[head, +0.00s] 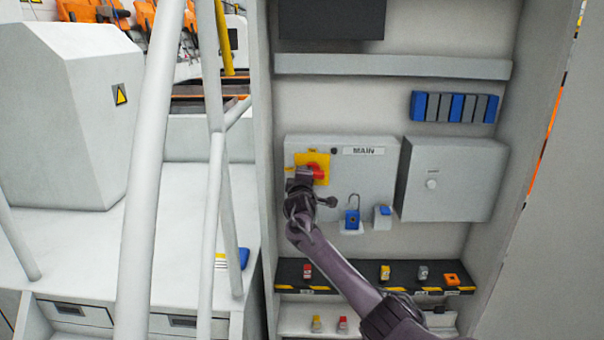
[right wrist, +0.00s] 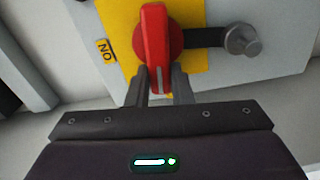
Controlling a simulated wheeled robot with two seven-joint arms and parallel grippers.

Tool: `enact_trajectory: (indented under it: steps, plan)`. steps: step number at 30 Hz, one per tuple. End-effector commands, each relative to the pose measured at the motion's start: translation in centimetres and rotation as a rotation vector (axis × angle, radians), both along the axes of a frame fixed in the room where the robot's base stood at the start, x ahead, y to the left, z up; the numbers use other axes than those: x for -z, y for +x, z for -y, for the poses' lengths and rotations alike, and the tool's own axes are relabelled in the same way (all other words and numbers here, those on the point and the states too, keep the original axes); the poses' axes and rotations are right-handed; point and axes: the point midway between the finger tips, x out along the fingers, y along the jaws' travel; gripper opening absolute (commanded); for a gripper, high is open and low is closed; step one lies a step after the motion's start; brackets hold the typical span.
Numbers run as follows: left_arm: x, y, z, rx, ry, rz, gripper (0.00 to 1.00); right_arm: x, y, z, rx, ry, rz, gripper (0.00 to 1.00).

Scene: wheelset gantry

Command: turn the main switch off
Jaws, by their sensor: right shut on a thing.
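The main switch is a red rotary handle (head: 317,172) on a yellow plate (head: 303,160), on the grey box marked MAIN (head: 364,186). In the right wrist view the red handle (right wrist: 156,48) points along the picture's upright direction, and an ON label (right wrist: 106,51) shows at the yellow plate's left edge. My right gripper (head: 308,176) is at the switch. In the right wrist view its two fingers (right wrist: 160,86) are shut on the lower end of the red handle. The gripper partly hides the plate in the head view. My left gripper is not in view.
A blue padlock (head: 352,219) and a small blue-and-white item (head: 383,216) sit below the box. A second grey box (head: 450,180) stands to the right. A shelf (head: 350,270) below carries several small parts. White railings (head: 150,170) stand at the left.

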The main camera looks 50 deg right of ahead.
Motion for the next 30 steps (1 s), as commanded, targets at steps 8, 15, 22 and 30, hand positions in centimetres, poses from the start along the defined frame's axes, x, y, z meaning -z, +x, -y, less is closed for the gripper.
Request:
enact_trajectory:
  steps: [8, 15, 22, 30]
  plan:
    - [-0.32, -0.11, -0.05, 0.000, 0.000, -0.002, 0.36, -0.26, -0.07, 0.21, 0.003, -0.083, -0.082, 0.00]
    - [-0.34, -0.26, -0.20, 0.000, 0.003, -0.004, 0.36, -0.22, -0.08, 0.24, 0.004, -0.105, -0.106, 0.00]
    - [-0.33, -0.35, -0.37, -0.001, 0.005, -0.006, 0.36, -0.27, -0.11, 0.29, 0.005, -0.108, -0.109, 0.00]
    - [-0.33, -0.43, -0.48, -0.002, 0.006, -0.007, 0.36, -0.25, -0.10, 0.26, 0.004, -0.107, -0.109, 0.37]
